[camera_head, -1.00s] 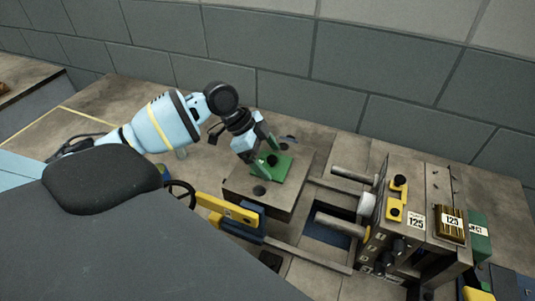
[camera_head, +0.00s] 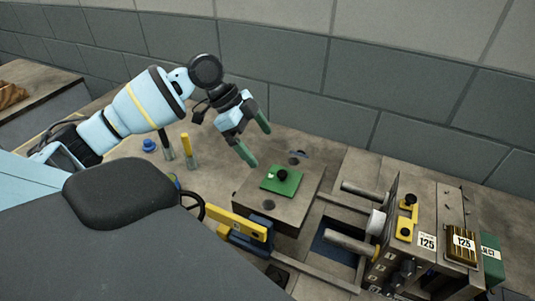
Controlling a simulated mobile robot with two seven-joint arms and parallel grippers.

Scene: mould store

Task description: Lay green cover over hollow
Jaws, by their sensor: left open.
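The green cover (camera_head: 282,180), a flat square plate with a black knob, lies on the top face of a grey-brown block (camera_head: 262,212). No hollow shows under the cover; whatever the plate lies over is hidden. A dark round spot (camera_head: 268,205) on the block shows in front of the cover. My left gripper (camera_head: 255,142) is open and empty, up and to the left of the cover, with its green-tipped fingers spread and clear of the knob. My right gripper is not in view.
A mould unit with rods (camera_head: 350,243) and plates marked 125 (camera_head: 427,242) stands to the right. A yellow bar (camera_head: 237,225) sits at the block's front left. A yellow-handled tool (camera_head: 187,146) and a blue round piece (camera_head: 149,145) are behind left. A grey wall closes the back.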

